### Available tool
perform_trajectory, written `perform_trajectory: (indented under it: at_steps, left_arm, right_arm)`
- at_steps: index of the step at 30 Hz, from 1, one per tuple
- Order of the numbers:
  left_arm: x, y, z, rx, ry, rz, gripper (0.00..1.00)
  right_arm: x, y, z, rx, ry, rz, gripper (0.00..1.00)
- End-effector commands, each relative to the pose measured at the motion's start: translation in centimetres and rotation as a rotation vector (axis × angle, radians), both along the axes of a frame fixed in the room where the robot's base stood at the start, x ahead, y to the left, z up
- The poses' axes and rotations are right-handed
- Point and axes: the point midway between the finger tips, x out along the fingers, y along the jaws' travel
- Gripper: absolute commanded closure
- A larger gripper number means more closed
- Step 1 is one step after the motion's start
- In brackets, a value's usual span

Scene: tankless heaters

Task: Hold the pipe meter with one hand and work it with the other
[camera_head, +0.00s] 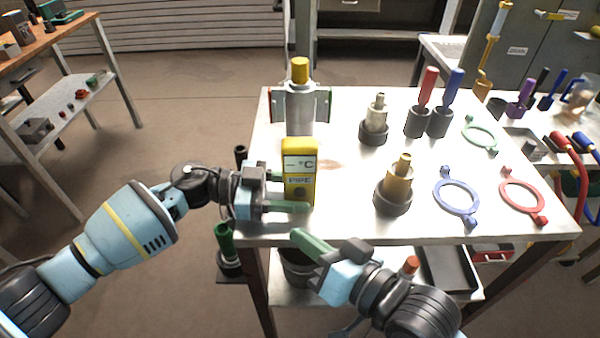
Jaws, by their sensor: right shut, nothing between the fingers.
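The pipe meter (300,171) is a yellow, upright block with a grey display reading "– °C" and the word PIPE below it. It is at the left front of the white table (345,215). My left gripper (284,190) is shut on it from the left, with one green finger crossing in front of its lower part and the other partly hidden behind it. I cannot tell if its base touches the table. My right gripper (311,243) is shut and empty at the table's front edge, just below and apart from the meter.
A grey cylinder with a yellow cap (300,75) stands behind the meter. Brass fittings (396,183) in dark bases, red and blue handled tools (427,92), and blue (457,213), red (505,182) and green rings lie to the right. The front middle of the tabletop is clear.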

Motion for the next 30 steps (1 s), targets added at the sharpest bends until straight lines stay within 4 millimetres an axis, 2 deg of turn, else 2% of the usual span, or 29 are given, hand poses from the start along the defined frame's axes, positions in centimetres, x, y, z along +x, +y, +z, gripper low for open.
perform_trajectory:
  at_steps: [8,13,24,30]
  left_arm:
    - [0.0,0.0,0.0,0.001,0.000,0.000,0.44]
    - [0.0,1.1,0.0,0.002,0.001,0.002,0.44]
    - [0.0,8.0,0.7,0.003,0.001,0.003,0.44]
    - [0.0,10.8,1.0,0.002,0.001,0.001,0.44]
  right_arm:
    - [0.0,0.0,0.0,0.000,0.000,0.000,1.00]
    - [0.0,0.0,0.0,0.000,0.000,0.000,1.00]
    - [0.0,0.0,0.0,0.000,0.000,0.000,1.00]
    - [0.0,0.0,0.0,0.000,0.000,0.000,1.00]
